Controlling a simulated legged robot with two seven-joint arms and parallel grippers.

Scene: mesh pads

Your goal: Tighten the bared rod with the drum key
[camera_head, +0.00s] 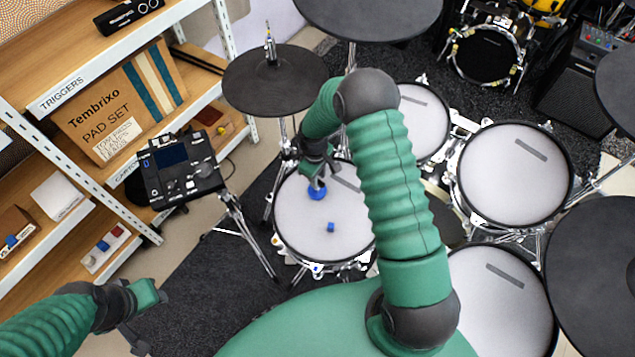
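A mesh drum pad (300,235) with a white head and black hoop stands just left of centre, with silver hardware around its lower rim. My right gripper (317,178) points down over the upper part of this head. A round blue piece (317,193) is right at its fingertips; I cannot tell whether it is gripped or lies on the head. A small blue block (331,227) lies on the head below it. I cannot make out the drum key or the bared rod for certain. My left gripper (143,312) is at the lower left, away from the drum, with nothing visible in it.
A black drum module (181,168) on a stand and a shelf with a pad set box (122,100) are at the left. A dark cymbal pad (274,80) is behind the drum. Other mesh pads (514,174) fill the right.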

